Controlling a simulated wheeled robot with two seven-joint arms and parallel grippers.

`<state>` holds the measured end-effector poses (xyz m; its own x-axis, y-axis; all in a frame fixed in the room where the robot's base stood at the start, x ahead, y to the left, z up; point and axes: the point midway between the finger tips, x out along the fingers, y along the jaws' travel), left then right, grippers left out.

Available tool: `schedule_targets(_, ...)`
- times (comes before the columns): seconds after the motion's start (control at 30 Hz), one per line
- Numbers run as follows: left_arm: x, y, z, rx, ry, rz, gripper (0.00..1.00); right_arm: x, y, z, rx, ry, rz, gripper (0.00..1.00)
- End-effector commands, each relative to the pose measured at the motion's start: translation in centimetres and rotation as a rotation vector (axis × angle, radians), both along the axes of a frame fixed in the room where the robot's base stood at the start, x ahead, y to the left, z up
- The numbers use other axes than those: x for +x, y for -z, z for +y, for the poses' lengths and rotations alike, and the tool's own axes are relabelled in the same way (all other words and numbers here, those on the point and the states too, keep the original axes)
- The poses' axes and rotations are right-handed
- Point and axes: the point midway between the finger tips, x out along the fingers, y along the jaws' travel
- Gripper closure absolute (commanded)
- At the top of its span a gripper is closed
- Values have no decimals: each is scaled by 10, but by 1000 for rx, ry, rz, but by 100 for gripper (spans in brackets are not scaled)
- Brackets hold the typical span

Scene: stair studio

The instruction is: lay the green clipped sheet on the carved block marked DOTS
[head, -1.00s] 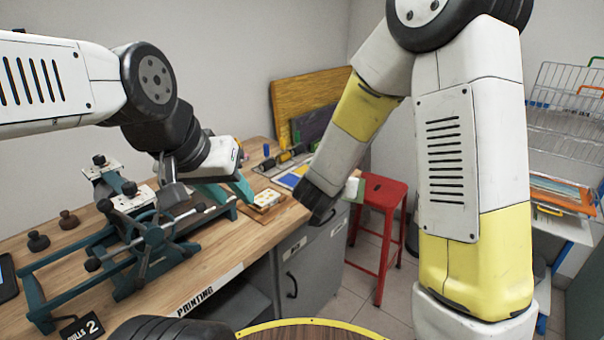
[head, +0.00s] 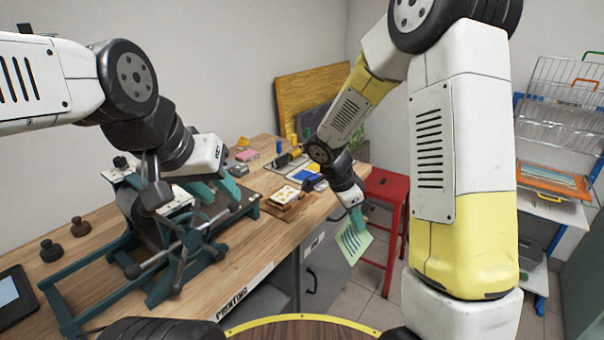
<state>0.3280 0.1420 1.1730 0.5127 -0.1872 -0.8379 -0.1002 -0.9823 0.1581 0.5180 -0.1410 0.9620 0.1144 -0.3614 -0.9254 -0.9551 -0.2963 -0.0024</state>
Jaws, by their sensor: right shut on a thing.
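The green sheet (head: 350,243) with dark blue stripes hangs tilted from my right gripper (head: 356,212), beyond the front edge of the bench and clear of it. My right gripper is shut on it. A block with yellow dots on a pale face (head: 285,195) lies on a wooden board on the bench, left of the sheet. Any lettering on it is too small to read. My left gripper (head: 214,190) is above the teal press, left of the dotted block. Its two teal fingers stand apart, with nothing seen between them.
The teal press (head: 150,265) fills the left of the bench (head: 235,262). A blue-and-yellow print (head: 308,172) and a roller lie behind the dotted block. A red stool (head: 385,192) and a wire rack (head: 565,100) stand to the right.

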Motion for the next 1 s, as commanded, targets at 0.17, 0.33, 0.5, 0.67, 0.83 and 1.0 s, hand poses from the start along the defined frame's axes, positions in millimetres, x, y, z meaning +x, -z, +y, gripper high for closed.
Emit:
schedule_targets(0.17,0,0,0,0,0,0,64,7,4,32,280,196,54,100)
schedule_targets(0.33,0,0,0,0,0,0,64,32,-4,70,539,368,59,100)
schedule_targets(0.5,0,0,0,0,0,0,64,78,-21,111,778,558,3,100)
schedule_targets(0.67,0,0,0,0,0,0,64,126,-46,134,934,711,-82,100)
schedule_targets(0.83,0,0,0,0,0,0,64,153,-33,140,1018,796,-133,100)
schedule_targets(1.0,0,0,0,0,0,0,64,166,-23,141,1059,835,-167,100)
